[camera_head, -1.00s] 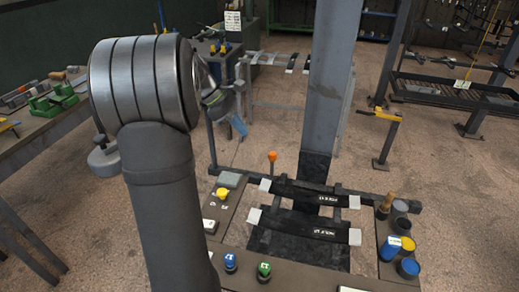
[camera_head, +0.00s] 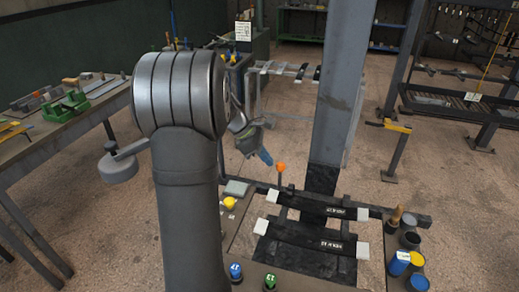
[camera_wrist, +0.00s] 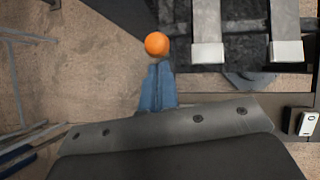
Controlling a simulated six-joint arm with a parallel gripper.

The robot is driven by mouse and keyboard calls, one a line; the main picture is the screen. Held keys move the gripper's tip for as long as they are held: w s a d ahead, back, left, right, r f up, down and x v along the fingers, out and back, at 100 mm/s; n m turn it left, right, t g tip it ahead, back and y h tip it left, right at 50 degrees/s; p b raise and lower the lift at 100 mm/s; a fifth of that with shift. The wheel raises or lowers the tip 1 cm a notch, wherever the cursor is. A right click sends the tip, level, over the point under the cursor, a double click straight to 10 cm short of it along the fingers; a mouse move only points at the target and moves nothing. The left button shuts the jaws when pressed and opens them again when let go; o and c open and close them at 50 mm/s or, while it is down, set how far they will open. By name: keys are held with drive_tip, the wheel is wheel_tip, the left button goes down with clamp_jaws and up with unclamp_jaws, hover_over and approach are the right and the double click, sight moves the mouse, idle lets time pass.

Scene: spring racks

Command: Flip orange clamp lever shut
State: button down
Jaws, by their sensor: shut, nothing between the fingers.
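The clamp lever's round orange knob (camera_head: 281,167) stands on a short dark stem, roughly upright, at the left rear of the black clamp frame in the head view. In the wrist view the orange knob (camera_wrist: 157,44) lies just beyond the fingertips; its stem is hidden. My gripper (camera_head: 266,158) has blue fingers and is close to the left of the knob in the head view. In the wrist view my gripper (camera_wrist: 158,70) is shut and empty. Its tips look very near the knob; I cannot tell whether they touch.
Two dark bars with white ends, an upper bar (camera_head: 318,205) and a lower bar (camera_head: 305,236), cross the frame beside a grey post (camera_head: 345,90). Blue and yellow cups (camera_head: 400,262) stand at right. A green-topped button (camera_head: 270,281) is in front. A workbench (camera_head: 40,150) is at left.

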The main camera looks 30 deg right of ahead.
drive_tip(key=shift+s+d+f, duration=0.1)
drive_tip(key=shift+d+f, duration=0.1)
drive_tip(key=shift+f, duration=0.1)
drive_tip(key=shift+s, duration=0.1)
drive_tip(key=shift+s+d+r+t+y, duration=0.3)
drive_tip(key=shift+s+d+t+y, duration=0.4)
drive_tip(key=shift+s+d, duration=0.1)
drive_tip(key=s+d+f+t+y, duration=0.1)
drive_tip(key=s+d+t+y, duration=0.1)
drive_tip(key=s+d, duration=0.3)
drive_tip(key=shift+t+y, duration=0.3)
drive_tip(key=shift+t, duration=0.1)
drive_tip(key=shift+f, duration=0.1)
wheel_tip(320, 180, up, 17)
drive_tip(key=a, duration=0.2)
drive_tip(key=shift+s+a, duration=0.25)
drive_tip(key=shift+s, duration=0.1)
idle(0.4)
